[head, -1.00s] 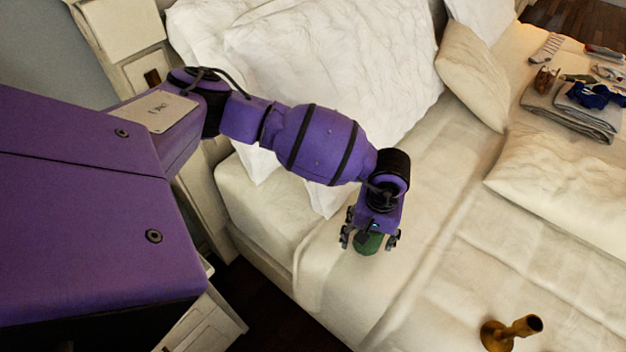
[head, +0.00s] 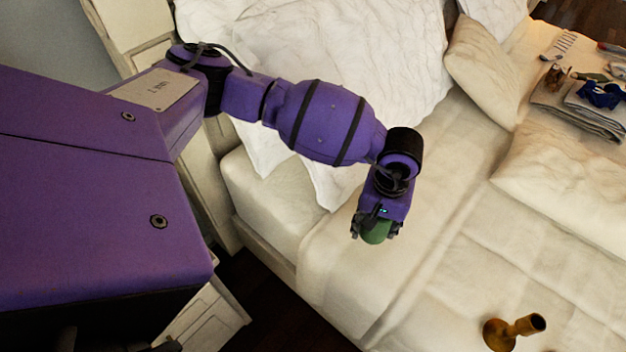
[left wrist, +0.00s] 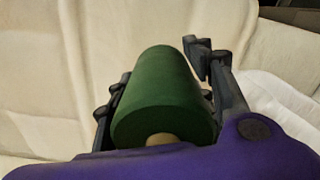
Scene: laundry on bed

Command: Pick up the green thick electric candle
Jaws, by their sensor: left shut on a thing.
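The green thick candle (head: 376,232) is between the fingers of my left gripper (head: 375,228) over the bed. In the left wrist view the candle (left wrist: 165,98) is a wide green cylinder with a pale tan spot on its near end. The fingers of my left gripper (left wrist: 160,90) stand on both sides of it, shut on it. Whether the candle still touches the bed cannot be told. My right gripper is not in view.
The bed (head: 440,265) has a cream cover, with white pillows (head: 320,70) behind my left arm. Folded clothes (head: 585,105) and small items lie at the far right. A white nightstand (head: 205,320) is at the lower left.

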